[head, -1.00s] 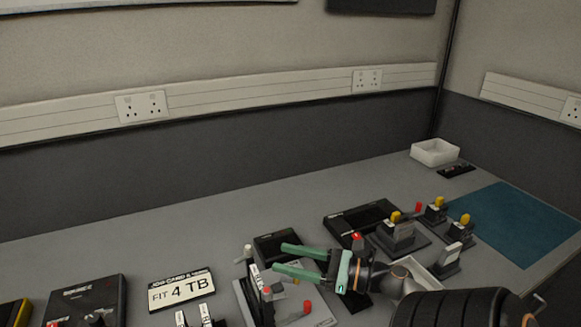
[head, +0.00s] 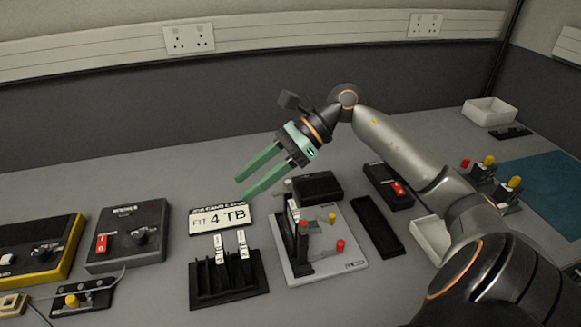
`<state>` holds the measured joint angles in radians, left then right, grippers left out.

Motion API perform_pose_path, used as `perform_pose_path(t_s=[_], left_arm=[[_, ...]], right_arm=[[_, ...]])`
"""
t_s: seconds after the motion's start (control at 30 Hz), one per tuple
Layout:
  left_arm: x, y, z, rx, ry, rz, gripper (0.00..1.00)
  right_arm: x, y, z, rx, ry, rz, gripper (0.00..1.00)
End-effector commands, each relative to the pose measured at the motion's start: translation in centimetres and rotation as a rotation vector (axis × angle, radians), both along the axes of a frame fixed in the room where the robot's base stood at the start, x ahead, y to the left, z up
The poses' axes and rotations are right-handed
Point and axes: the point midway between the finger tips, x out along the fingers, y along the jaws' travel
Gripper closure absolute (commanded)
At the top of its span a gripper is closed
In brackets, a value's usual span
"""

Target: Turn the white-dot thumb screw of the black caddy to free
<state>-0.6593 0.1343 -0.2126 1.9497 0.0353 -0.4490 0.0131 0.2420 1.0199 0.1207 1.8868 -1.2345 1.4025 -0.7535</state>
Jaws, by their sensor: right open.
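A grey dock (head: 331,266) stands near the front centre. An upright black caddy with a white label (head: 303,247) stands at its left side. Red and yellow knobs show on the dock, and a small pale knob shows at its far left corner. I cannot make out which screw bears a white dot. My right gripper (head: 242,189), with green fingers, is open and empty. It hangs in the air above and left of the dock, over the sign, pointing down and left. My left gripper is not in view.
A "FIT 4 TB" sign (head: 221,219) lies behind a black rack (head: 229,292) holding labelled pieces. A black box with a red switch (head: 127,236) and a yellow-edged box (head: 40,250) stand left. A long black tray (head: 376,228) lies right of the dock.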

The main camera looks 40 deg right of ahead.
Motion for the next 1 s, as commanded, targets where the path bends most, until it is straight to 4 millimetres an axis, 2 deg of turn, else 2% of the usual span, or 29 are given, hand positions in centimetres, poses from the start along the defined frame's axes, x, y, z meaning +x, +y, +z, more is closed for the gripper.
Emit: perform_pose_path(t_s=[0.1, 0.3, 0.4, 0.5, 0.67, 1.0], left_arm=[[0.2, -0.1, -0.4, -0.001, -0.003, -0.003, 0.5], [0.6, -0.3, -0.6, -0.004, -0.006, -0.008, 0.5], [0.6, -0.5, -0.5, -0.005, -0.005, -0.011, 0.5], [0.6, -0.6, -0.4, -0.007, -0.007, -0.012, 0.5], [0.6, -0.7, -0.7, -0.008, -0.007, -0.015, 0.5], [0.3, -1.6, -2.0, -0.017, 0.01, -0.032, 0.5]], right_arm=[[0.0, -3.1, 1.3, -0.192, 0.093, -0.066, 0.44], [-1.3, -9.4, 3.7, -0.429, 0.248, -0.292, 0.44], [-2.1, -11.7, 4.7, -0.489, 0.298, -0.39, 0.44], [-2.6, -13.0, 5.2, -0.519, 0.327, -0.45, 0.44], [-2.6, -13.3, 4.5, -0.529, 0.34, -0.471, 0.44], [-0.7, -11.6, -1.5, -0.525, 0.34, -0.465, 0.44]])
